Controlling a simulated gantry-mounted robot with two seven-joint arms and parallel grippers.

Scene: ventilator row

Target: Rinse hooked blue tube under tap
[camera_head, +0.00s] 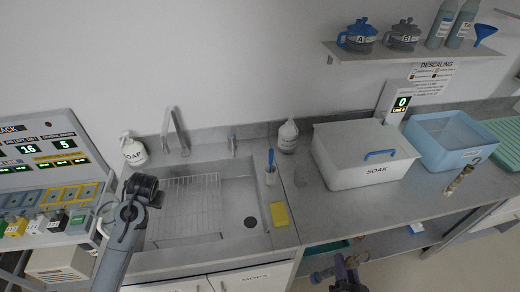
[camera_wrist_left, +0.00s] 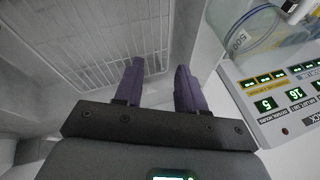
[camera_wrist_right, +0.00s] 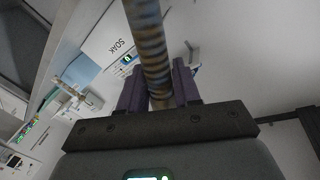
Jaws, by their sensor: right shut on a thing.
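My right gripper (camera_head: 345,272) is low in front of the counter, below the soak box. It is shut on a ribbed tube (camera_wrist_right: 147,40), grey-blue with brownish stains, which runs up between its purple fingers in the right wrist view. The tube also shows in the head view (camera_head: 322,274). I cannot tell whether it has a hook. My left gripper (camera_wrist_left: 155,82) is open and empty, with the wire rack beyond its fingers. The tap (camera_head: 176,130) rises behind the sink (camera_head: 235,190). I cannot see water running.
A wire rack (camera_head: 185,205) fills the sink's left part. A yellow sponge (camera_head: 281,214) lies at its right edge. The closed soak box (camera_head: 365,175) and blue basin (camera_head: 440,155) stand right. Another stained tube (camera_head: 459,180) lies near the counter's front.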

